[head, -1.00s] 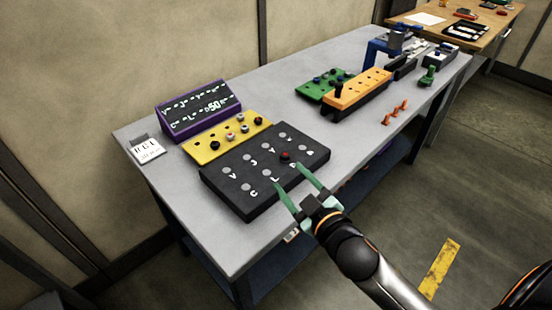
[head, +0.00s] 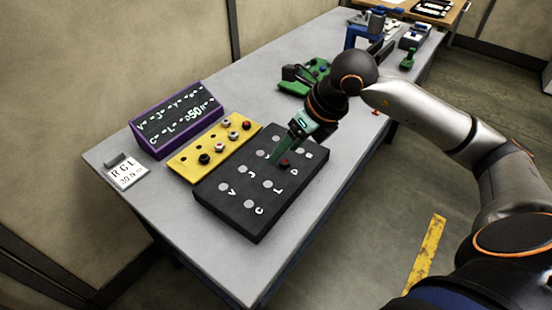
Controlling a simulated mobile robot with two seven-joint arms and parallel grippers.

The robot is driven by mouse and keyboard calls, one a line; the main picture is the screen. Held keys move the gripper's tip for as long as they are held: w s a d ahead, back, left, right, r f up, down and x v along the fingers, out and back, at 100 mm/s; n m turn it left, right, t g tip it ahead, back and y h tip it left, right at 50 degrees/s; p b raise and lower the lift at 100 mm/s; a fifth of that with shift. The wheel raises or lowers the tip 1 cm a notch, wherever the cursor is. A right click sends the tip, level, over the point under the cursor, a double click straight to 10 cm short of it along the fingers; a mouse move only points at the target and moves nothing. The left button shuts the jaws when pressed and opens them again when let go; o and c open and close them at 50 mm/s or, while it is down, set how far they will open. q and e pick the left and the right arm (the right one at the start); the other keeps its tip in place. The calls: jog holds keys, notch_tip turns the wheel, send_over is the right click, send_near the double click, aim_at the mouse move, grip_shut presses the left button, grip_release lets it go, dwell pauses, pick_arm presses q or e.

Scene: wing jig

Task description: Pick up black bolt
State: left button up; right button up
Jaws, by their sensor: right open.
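A black bolt (head: 204,158) stands in the yellow board (head: 185,168), near its front left end, among several lighter and reddish bolts. My right gripper (head: 276,157) points down over the black board (head: 240,220), to the right of the yellow board and apart from the black bolt. Its green fingers are seen nearly side-on; it is open, with nothing visible between them. The fingertips are close to a red bolt (head: 284,163) in the black board; I cannot tell whether they touch it. My left gripper is not in view.
A purple-framed panel (head: 160,150) with lettering stands behind the yellow board, with a white card (head: 125,172) to its left. A green board (head: 292,88) is partly hidden by my right arm. The tabletop (head: 150,215) is clear at front left.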

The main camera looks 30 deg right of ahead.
jog(key=h, duration=0.2)
send_near(285, 162)
jog(key=f, duration=0.2)
jog(key=shift+w+a+f+m+p, duration=0.15)
jog(key=shift+w+f+m+p, duration=0.1)
jog(key=shift+w+m+p, duration=0.15)
jog(key=shift+p+x, duration=0.55)
jog(key=shift+x, duration=2.5)
jog(key=shift+w, duration=0.1)
jog(key=shift+c, duration=0.4)
grip_shut()
